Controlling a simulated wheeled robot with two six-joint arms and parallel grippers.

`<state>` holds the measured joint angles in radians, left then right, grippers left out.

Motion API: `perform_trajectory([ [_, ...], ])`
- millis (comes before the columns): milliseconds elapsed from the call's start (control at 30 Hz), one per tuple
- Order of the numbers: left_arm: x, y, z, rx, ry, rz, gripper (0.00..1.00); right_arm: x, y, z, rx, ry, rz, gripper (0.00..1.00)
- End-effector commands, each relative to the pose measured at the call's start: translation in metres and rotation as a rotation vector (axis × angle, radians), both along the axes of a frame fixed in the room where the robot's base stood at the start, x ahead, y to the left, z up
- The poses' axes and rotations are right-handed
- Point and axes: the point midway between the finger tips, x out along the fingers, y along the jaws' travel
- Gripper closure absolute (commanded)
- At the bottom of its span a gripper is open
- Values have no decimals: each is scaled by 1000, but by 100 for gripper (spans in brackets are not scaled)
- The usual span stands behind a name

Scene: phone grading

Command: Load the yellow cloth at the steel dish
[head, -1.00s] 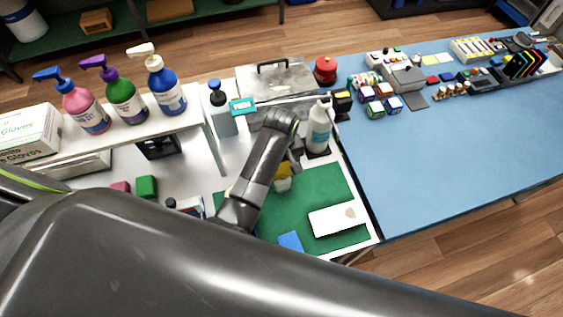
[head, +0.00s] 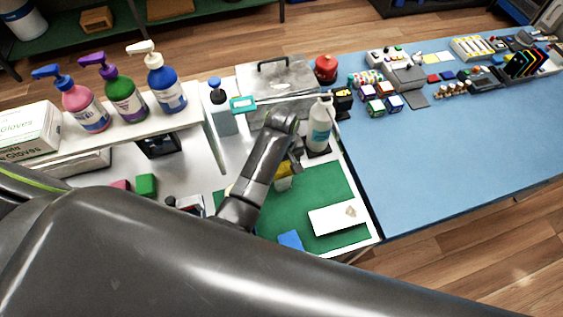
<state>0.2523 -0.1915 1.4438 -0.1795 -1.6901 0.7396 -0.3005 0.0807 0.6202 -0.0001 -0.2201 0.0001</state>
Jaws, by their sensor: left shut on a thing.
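My left gripper (head: 294,163) is over the far part of the green mat (head: 322,193), partly hidden behind its own wrist. It is shut on the yellow cloth (head: 284,169), a small yellow patch at the fingers. A small pale grey thing (head: 283,184) shows just below the cloth. I cannot tell whether it is the steel dish, or whether the cloth touches it. My right gripper is not in view.
A white bottle (head: 319,128) stands close to the right of my wrist. A steel box with a handle (head: 290,78) is behind. A white card (head: 338,217) and a blue piece (head: 290,240) lie on the mat. The blue table (head: 450,150) has free room.

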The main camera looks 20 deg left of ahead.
Motion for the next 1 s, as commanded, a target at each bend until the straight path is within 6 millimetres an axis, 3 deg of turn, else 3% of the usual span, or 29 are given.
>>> perform_trajectory([
  [1000,-1,0,-7,0,1,0,48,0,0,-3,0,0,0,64],
])
